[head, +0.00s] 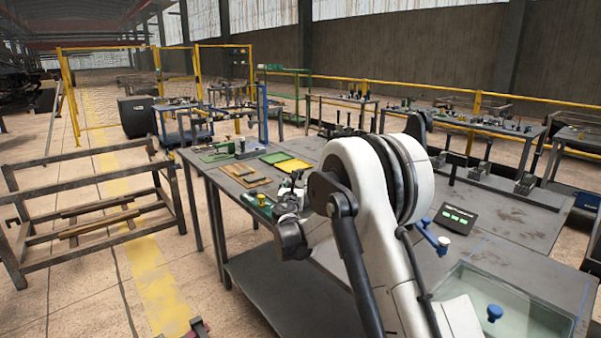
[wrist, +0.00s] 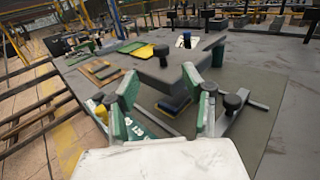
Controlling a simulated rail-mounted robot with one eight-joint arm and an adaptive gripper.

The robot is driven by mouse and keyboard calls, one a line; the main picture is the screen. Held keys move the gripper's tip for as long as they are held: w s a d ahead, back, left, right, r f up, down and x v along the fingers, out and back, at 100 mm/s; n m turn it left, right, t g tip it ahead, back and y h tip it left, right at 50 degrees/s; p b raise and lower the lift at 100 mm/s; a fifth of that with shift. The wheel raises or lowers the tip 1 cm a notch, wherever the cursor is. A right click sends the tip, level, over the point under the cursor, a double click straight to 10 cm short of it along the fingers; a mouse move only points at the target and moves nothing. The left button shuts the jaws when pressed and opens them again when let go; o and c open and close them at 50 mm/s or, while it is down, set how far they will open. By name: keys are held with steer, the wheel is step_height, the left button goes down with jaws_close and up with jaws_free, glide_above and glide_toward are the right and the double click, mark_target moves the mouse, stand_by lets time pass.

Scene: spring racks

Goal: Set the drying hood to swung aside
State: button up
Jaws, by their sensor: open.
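A clear, glass-like cover (head: 505,300) with a blue knob (head: 494,313) is at the lower right of the head view, cut off by the frame edge. It may be the drying hood, but I cannot tell for sure. A blue lever (head: 430,236) with a pale knob is behind it, partly hidden by my arm. My gripper (wrist: 160,95) is open and empty, its green-padded fingers apart over the bench. In the head view my gripper (head: 290,192) is left of my arm, well away from the clear cover.
A dark panel with green lights (head: 457,215) stands on the bench. A yellow tray (head: 287,162) lies farther back. A metal rack (head: 90,215) stands left.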

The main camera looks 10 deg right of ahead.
mark_target(300, 170)
steer(key=x, duration=1.3)
steer(key=shift+w, duration=0.15)
steer(key=shift+c, duration=0.2)
jaws_close()
